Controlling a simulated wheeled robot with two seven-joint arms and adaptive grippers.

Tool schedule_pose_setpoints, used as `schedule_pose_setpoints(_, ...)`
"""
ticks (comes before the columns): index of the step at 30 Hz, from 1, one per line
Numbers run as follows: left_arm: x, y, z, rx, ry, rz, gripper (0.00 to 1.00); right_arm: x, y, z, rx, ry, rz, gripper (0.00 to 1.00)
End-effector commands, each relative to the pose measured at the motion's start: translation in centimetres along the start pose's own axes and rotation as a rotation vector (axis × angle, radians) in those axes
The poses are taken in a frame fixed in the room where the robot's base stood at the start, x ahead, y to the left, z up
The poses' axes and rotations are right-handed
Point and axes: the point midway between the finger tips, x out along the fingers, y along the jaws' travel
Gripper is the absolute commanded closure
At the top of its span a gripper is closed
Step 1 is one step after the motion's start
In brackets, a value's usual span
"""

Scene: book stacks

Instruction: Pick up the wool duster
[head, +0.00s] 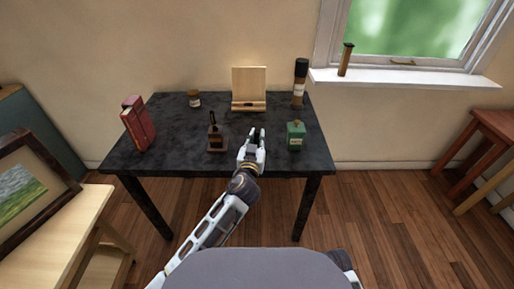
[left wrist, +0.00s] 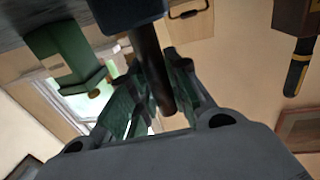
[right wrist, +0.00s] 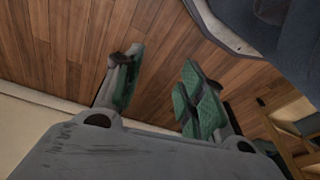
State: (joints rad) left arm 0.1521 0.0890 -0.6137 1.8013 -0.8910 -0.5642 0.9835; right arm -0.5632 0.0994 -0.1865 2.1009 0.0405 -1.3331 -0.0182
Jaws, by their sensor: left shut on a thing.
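My left gripper (head: 256,133) is over the front middle of the dark table. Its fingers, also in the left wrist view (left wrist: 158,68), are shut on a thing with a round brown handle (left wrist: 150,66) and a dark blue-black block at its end. I take this to be the wool duster; in the head view only a small dark part shows between the fingers. I cannot tell whether it touches the table. My right gripper (right wrist: 155,85) is open and empty, with wood floor behind it; it is not seen in the head view.
The black table (head: 175,125) also bears a green bottle (head: 295,136) right of the left gripper, a brown block with a black handle (head: 215,139) to its left, red books (head: 137,124), a small jar (head: 194,99), a wooden stand (head: 249,85) and a tall dark cylinder (head: 300,82).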

Motion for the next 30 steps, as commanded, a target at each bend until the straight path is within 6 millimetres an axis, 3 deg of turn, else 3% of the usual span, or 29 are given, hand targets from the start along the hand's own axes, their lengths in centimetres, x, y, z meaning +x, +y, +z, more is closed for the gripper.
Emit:
schedule_pose_setpoints(11, 0.0, 0.0, -1.7, -0.002, 0.003, 0.000, 1.00, -0.1, 0.1, -0.1, -0.001, -0.003, 0.003, 0.60)
schedule_pose_setpoints(19, 0.0, 0.0, -5.7, -0.002, 0.004, 0.000, 1.00, 1.8, 0.4, 1.1, 0.005, -0.045, 0.010, 0.60)
schedule_pose_setpoints(30, 0.0, 0.0, -9.3, -0.002, 0.002, 0.000, 1.00, 4.8, 1.2, 1.9, 0.006, -0.042, 0.023, 0.60)
